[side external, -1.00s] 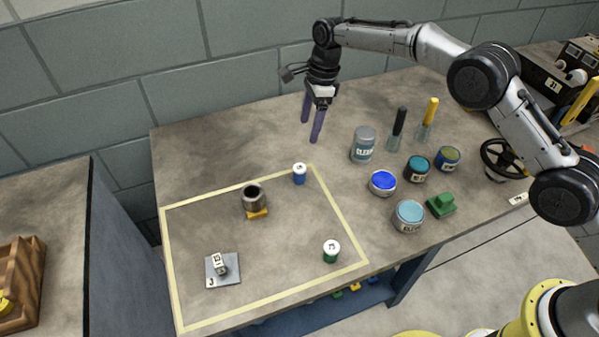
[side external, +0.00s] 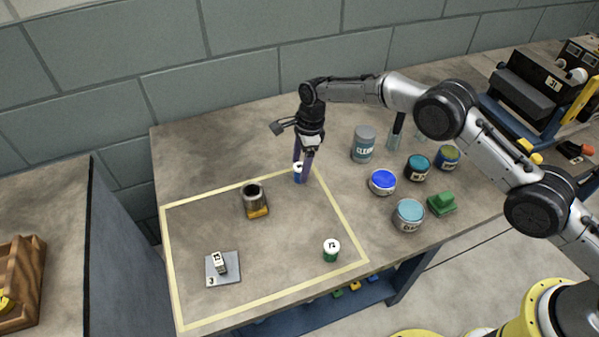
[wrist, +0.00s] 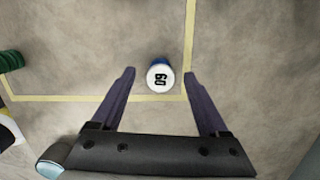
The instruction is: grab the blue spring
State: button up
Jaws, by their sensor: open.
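The blue spring is a small upright blue cylinder with a white top (side external: 298,177), near the far right corner of the taped area. In the wrist view its white top (wrist: 160,77) reads "09" or "60", with a blue edge showing behind it. My gripper (side external: 303,172) is open, with its two purple fingers pointing down at the blue spring. In the side view the fingers partly hide it. In the wrist view the gripper's fingertips (wrist: 160,73) lie to the left and right of the spring, with a gap on both sides.
Yellow tape (side external: 340,215) outlines an area holding a dark metal cup (side external: 253,194), a green cylinder with a white top (side external: 331,254) and a grey plate (side external: 230,274) with a numbered block. Paint tins, including a blue one (side external: 382,181), stand to the right. The middle of the taped area is clear.

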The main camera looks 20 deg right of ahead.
jog(key=shift+a+f, duration=0.2)
jog(key=shift+f, duration=0.7)
grip_shut()
